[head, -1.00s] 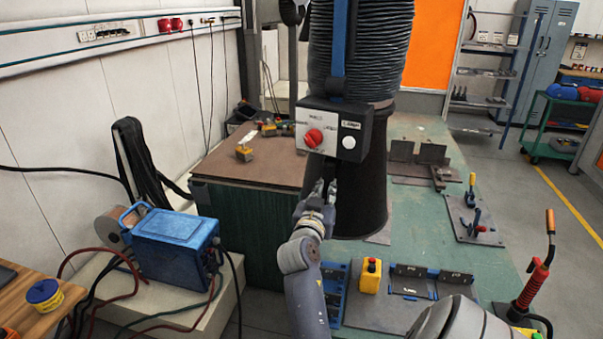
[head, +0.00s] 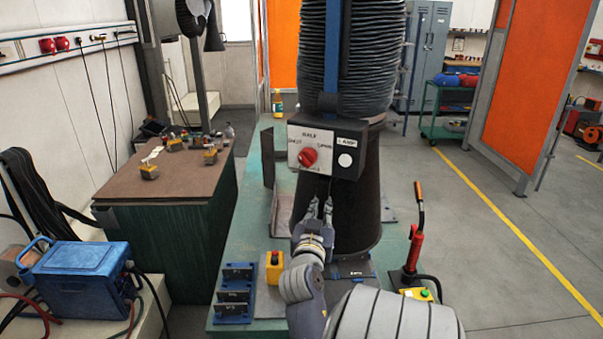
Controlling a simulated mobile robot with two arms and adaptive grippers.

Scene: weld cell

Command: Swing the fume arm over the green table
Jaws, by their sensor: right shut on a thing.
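The fume arm hangs in the middle of the head view, with a ribbed black hose (head: 378,60), a dark flared hood (head: 357,215) and a control box (head: 327,147) with a red knob. My right gripper (head: 319,208) is just below the box, in front of the hood, shut on part of the fume arm; the held part is mostly hidden. The green table (head: 243,240) runs away from me behind and left of the hood. The hood overlaps the table's right side in the picture. My left gripper is not in view.
A yellow button box (head: 274,267) and a blue rack (head: 236,290) are at the table's near end. A brown-topped bench (head: 165,185) and a blue welder (head: 80,272) stand left. A red-handled tool (head: 415,245) is right of the hood. Open floor lies right.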

